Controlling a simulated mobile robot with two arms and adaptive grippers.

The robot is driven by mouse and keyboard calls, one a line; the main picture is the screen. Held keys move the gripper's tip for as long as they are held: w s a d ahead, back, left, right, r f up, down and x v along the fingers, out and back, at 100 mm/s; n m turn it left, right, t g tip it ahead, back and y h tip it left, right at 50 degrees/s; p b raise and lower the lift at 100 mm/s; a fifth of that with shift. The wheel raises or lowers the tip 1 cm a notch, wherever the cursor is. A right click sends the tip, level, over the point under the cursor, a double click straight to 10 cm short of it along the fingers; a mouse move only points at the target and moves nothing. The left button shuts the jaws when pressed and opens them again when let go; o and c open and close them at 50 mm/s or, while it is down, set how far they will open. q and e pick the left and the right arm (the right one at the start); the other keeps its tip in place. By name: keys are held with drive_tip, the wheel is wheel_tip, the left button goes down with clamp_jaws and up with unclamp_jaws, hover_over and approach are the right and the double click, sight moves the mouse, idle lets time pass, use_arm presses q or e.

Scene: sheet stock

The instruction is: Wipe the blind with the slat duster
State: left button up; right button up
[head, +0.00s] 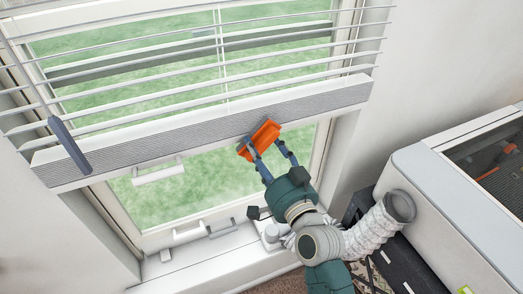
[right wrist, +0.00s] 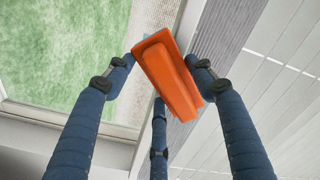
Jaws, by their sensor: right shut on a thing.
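The white slatted blind (head: 330,101) hangs across the upper part of the window, with a thick, grey-faced bottom rail. It also shows in the right wrist view (right wrist: 292,75). The orange slat duster (head: 264,137) is in my right gripper (head: 268,148), in front of the right half of the bottom rail. In the right wrist view the duster (right wrist: 168,72) sits tilted between the blue fingers, which are shut on it. Pale edges show from under its orange body. I cannot tell whether it touches the rail. My left gripper is not in view.
A dark-handled wand (head: 69,146) hangs at the blind's left end. White window handles (head: 158,173) and the sill (head: 205,250) lie below. A large grey-white machine (head: 440,205) with a dark window stands at the right, beside my right arm.

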drive_tip(key=w+d+b, duration=0.4)
drive_tip(key=d+b, duration=0.1)
drive_tip(key=d, duration=0.8)
drive_tip(key=w+d+b, duration=0.5)
drive_tip(key=d, duration=0.8)
drive_tip(key=shift+w, duration=0.25)
idle(0.4)
